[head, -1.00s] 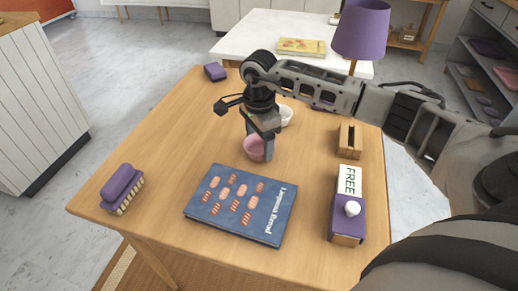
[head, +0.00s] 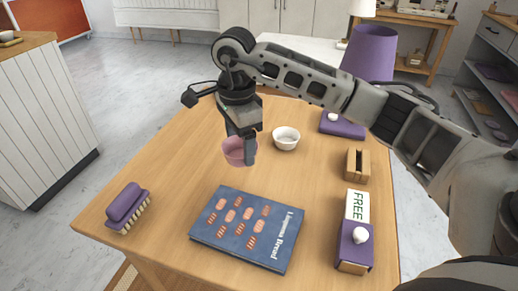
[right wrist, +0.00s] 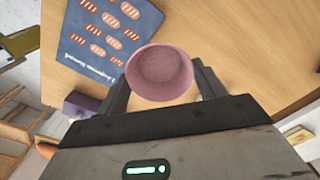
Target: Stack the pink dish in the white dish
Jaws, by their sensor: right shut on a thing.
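The pink dish (head: 238,151) is held between the fingers of my right gripper (head: 241,150), above the wooden table. In the right wrist view the pink dish (right wrist: 160,73) sits between the two fingers of the right gripper (right wrist: 160,85), its round opening facing the camera. The white dish (head: 286,138) stands upright and empty on the table, to the right of the pink dish in the head view and apart from it. My left gripper does not show.
A blue book (head: 247,228) lies on the near part of the table (head: 180,165). A purple brush (head: 127,208) lies at the left. A wooden holder (head: 357,165), a purple box with a FREE card (head: 354,246) and a purple item (head: 341,125) are at the right.

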